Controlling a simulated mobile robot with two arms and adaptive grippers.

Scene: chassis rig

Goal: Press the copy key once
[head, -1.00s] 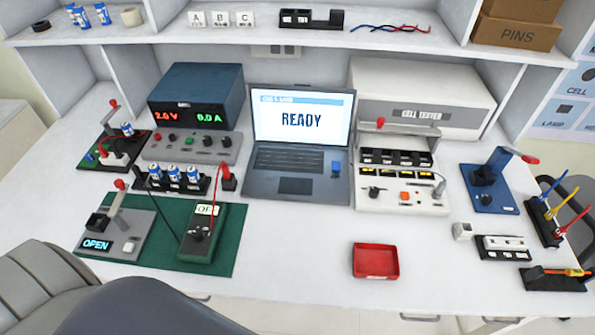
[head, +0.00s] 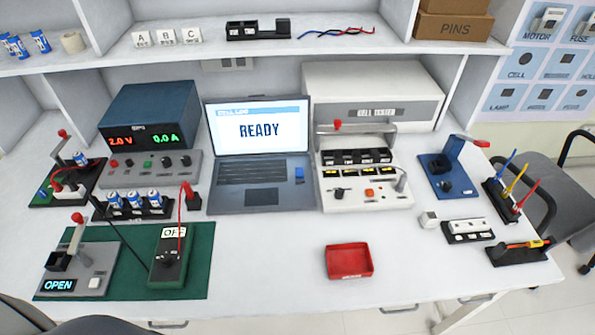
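An open laptop (head: 262,198) stands at the middle back of the desk, its screen reading READY. Its dark keyboard (head: 252,171) and touchpad face the front, and a small blue piece (head: 299,174) sits at the right of the keyboard deck. No key with a legible copy label shows; the lettering on the keys is too small to read. Neither of my grippers is in view.
A power supply (head: 150,118) stands left of the laptop, and a cell tester (head: 361,191) right of it. A red tray (head: 349,276) lies at the front. A green mat (head: 202,262) holds devices at left. The desk before the laptop is clear.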

